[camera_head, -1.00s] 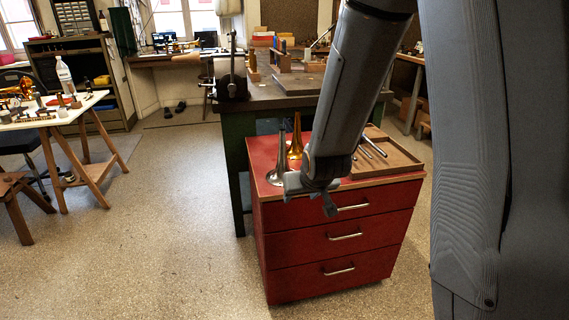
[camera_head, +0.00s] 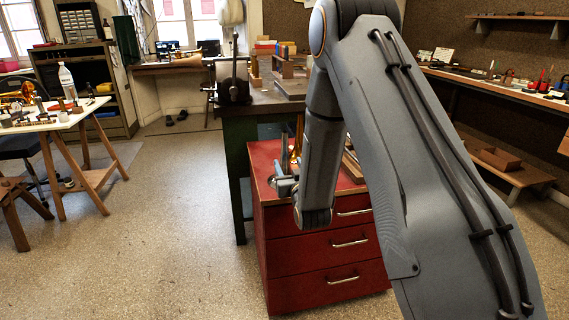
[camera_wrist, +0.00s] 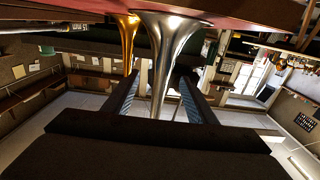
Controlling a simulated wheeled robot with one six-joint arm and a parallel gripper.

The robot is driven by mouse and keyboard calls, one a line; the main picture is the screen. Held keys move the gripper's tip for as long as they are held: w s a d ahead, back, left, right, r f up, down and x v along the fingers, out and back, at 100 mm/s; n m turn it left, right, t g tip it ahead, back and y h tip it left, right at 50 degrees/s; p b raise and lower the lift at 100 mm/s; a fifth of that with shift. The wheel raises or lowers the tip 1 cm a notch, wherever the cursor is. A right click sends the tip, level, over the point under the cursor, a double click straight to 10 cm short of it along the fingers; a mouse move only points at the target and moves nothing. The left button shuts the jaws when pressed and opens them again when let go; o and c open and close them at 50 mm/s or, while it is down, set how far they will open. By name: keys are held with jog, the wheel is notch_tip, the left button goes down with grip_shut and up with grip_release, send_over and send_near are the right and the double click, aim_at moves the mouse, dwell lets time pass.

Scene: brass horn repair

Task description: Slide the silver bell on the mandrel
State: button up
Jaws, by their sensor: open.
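The silver bell (camera_head: 284,152) stands flare-down on the red cabinet top, its narrow end up. In the wrist view, which is upside down, the silver bell (camera_wrist: 165,60) shows large, with its flare against the red top. My gripper (camera_wrist: 158,88) is open, one finger on each side of the bell's narrow stem. In the head view my gripper (camera_head: 284,185) is low at the cabinet's left edge by the bell, partly hidden by my arm.
A golden bell (camera_head: 297,150) stands close beside the silver one, also in the wrist view (camera_wrist: 127,38). The red cabinet (camera_head: 300,232) has drawers. A dark vise-like tool (camera_head: 234,84) sits on the green-legged bench behind.

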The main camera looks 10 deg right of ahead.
aim_at(286, 162)
jog(key=w, duration=0.5)
jog(key=shift+a+f, duration=0.15)
jog(key=shift+f, duration=0.2)
jog(key=c, duration=1.3)
jog(key=shift+r, duration=0.15)
